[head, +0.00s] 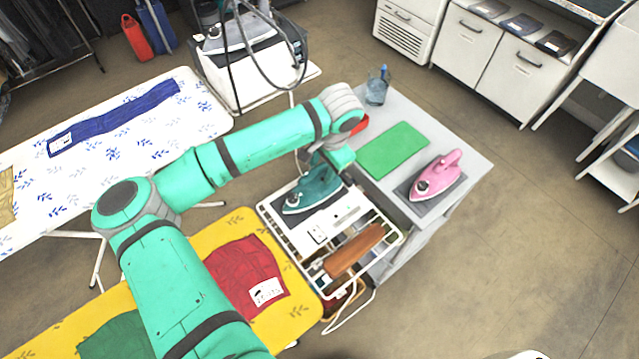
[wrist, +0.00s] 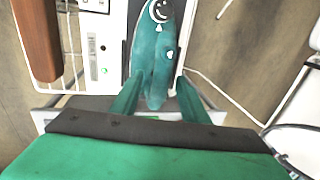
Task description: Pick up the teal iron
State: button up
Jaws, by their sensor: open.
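The teal iron (head: 313,191) rests on a dark pad on the white rack at the end of the yellow ironing board. In the wrist view the iron (wrist: 156,60) lies lengthwise, with its handle end between my fingers. My gripper (head: 328,160) is right above the iron's rear in the head view, which partly hides it. In the wrist view my gripper (wrist: 155,98) is open, one finger on each side of the iron's handle. I cannot tell whether either finger touches it.
A pink iron (head: 437,177), a green mat (head: 393,151) and a glass (head: 377,90) stand on the grey cabinet beside the rack. A brown wooden piece (head: 354,250) lies on the rack; it also shows in the wrist view (wrist: 38,38). Red cloth (head: 243,273) lies on the yellow board.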

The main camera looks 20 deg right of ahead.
grip_shut()
jog(key=shift+r, duration=0.1)
jog(key=shift+r, duration=0.6)
jog(key=s+a+r, duration=0.2)
jog(key=s+r, duration=0.9)
jog(key=s, duration=0.3)
jog(key=shift+a+r, duration=0.15)
jog(key=shift+r, duration=0.2)
jog(key=shift+w, duration=0.2)
